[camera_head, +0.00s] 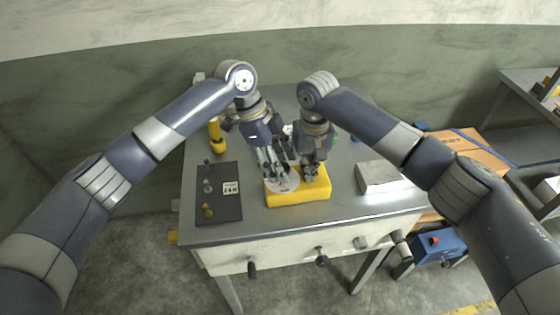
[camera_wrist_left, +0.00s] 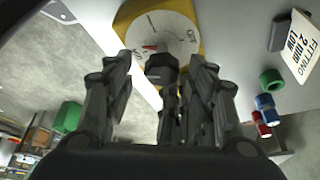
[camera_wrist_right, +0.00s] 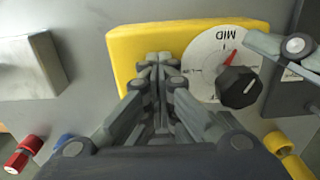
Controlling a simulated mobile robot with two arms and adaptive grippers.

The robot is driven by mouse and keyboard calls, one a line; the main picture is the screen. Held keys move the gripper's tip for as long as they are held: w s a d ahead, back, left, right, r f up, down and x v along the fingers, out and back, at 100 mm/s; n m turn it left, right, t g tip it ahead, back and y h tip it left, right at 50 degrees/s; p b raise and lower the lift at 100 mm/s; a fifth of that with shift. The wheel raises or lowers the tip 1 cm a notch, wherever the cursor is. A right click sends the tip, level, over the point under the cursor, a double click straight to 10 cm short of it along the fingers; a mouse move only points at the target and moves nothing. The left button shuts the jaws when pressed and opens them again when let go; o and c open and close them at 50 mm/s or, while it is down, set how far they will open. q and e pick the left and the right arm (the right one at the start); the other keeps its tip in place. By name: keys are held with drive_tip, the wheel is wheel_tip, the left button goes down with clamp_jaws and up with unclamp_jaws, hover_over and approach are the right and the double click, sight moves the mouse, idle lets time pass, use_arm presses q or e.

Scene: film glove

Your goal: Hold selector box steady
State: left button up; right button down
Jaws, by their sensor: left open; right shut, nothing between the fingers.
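The yellow selector box (camera_head: 300,196) sits on the grey table near its front middle. It carries a white dial with a black knob (camera_wrist_right: 238,86) and a red pointer mark. In the right wrist view the mark is near the printed word MID. My left gripper (camera_head: 276,176) is open at the dial; in the left wrist view its fingers (camera_wrist_left: 160,75) are spread to either side of the knob, and contact cannot be told. My right gripper (camera_head: 310,172) is shut and empty over the box (camera_wrist_right: 128,50), beside the dial; whether its fingertips (camera_wrist_right: 157,62) touch the box cannot be told.
A dark board (camera_head: 218,205) with small fittings and a label lies left of the box. A yellow cylinder (camera_head: 216,134) stands behind it. A light metal block (camera_head: 380,177) is at the right. The table's front edge has several handles below it.

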use_arm(q)
drive_tip(key=c, duration=1.1)
drive_tip(key=shift+s+f+n, duration=0.1)
drive_tip(key=shift+s+n, duration=0.05)
drive_tip(key=shift+n, duration=0.25)
drive_tip(key=shift+s+n+t, duration=0.1)
drive_tip(key=shift+n+t, duration=0.4)
drive_tip(key=shift+n, duration=0.5)
drive_tip(key=n+t, duration=0.1)
drive_tip(key=n, duration=0.3)
drive_tip(key=shift+s+d+n+t+y, duration=0.1)
drive_tip(key=shift+s+n+t+y, duration=0.05)
drive_tip(key=shift+n+t+y, duration=0.2)
drive_tip(key=n+t, duration=0.1)
drive_tip(key=n, duration=0.2)
drive_tip(key=shift+d+y, duration=0.1)
drive_tip(key=shift+y, duration=0.25)
drive_tip(key=shift+s+n+t+y, duration=0.1)
drive_tip(key=shift+n+t+y, duration=0.4)
drive_tip(key=shift+n, duration=1.35)
